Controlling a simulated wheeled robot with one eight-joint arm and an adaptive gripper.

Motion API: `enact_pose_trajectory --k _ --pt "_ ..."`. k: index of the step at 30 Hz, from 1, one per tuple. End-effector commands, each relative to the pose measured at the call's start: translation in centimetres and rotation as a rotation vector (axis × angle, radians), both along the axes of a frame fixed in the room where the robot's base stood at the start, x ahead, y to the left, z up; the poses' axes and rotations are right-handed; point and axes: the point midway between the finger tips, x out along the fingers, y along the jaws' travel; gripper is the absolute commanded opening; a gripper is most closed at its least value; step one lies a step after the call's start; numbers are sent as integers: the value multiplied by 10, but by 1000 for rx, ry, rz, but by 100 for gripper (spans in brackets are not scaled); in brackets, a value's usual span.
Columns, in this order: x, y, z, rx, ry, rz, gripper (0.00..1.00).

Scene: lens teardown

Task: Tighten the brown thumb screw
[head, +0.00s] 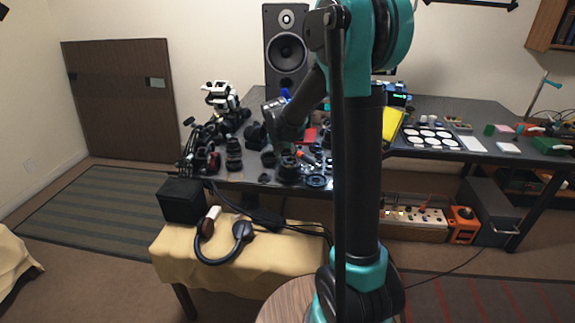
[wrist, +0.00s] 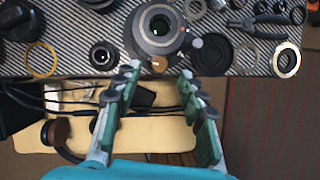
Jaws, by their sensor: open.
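The brown thumb screw (wrist: 159,64) shows in the wrist view as a small brown knob on the near side of the dark lens body (wrist: 140,43). The lens body stands at the table's front edge. My gripper (wrist: 159,74) is open, with one green finger on each side of the screw, left and right. The fingertips are around the screw's level in the picture; I cannot tell whether they touch it. Nothing is held. In the head view the lens area on the dark table (head: 225,176) is small and crowded, and I cannot make out the screw.
On the striped mat, a black round cap (wrist: 212,54) lies right of the lens, a small lens (wrist: 103,55) and a yellow ring (wrist: 41,60) to the left, and pliers (wrist: 256,28) at right. A cloth-covered bench (head: 171,252) with headphones (head: 217,259) stands in front of the table.

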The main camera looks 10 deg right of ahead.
Motion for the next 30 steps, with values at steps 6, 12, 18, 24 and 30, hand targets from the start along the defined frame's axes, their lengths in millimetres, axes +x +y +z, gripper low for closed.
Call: enact_pose_trajectory --k 6,12,18,24,30 --pt "9 -5 -23 0 0 0 41" --pt "11 -6 -31 0 0 -1 41" --pt "11 -6 -31 0 0 -1 41" --pt "11 -6 -31 0 0 -1 22" --pt "11 -6 -31 0 0 0 0"
